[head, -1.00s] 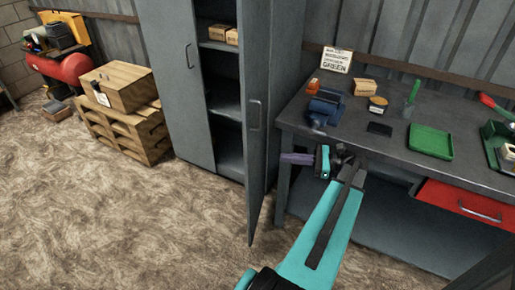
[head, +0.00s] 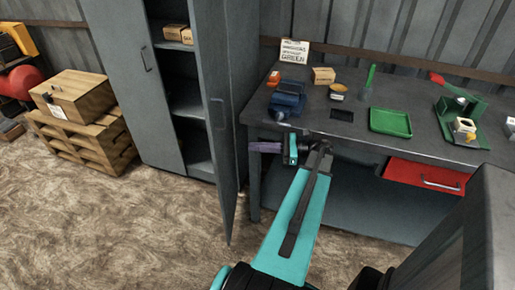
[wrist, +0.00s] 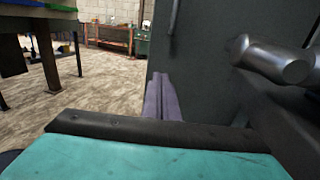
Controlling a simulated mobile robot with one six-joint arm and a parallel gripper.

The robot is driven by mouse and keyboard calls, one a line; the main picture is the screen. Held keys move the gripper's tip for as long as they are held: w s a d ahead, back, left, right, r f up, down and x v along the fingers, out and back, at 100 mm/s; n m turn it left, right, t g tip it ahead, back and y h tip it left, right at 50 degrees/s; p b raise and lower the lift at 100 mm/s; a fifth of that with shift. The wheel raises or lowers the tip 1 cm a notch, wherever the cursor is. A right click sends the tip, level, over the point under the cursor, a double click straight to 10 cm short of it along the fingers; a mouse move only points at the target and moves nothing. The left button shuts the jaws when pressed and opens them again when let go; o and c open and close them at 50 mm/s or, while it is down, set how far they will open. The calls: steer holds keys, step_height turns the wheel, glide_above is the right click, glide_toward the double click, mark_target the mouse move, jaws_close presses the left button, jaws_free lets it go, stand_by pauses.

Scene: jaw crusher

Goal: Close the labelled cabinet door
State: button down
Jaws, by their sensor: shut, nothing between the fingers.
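The grey cabinet (head: 140,90) stands against the wall with its right-hand door (head: 228,90) swung wide open toward me. Its left door is shut, and the shelves (head: 185,105) show between. A handle (head: 218,113) is on the open door; I see no readable label on it. My gripper (head: 254,147) is shut and empty, at the right of the open door, with its purple fingers pointing left toward it. In the wrist view the fingers (wrist: 160,98) show in front of a dark grey panel (wrist: 205,75), apparently the door. I cannot tell whether they touch it.
The workbench (head: 350,150) stands right of the door, with a blue vise (head: 287,103), a green tray (head: 390,122) and an open red drawer (head: 425,176). A wooden crate (head: 75,97) on a pallet (head: 85,140) stands left. The floor before the cabinet is clear.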

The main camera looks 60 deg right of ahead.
mark_target(216, 145)
steer(key=p+x, duration=0.1)
steer(key=x, duration=1)
steer(key=shift+w+a, duration=0.15)
steer(key=shift+w, duration=0.15)
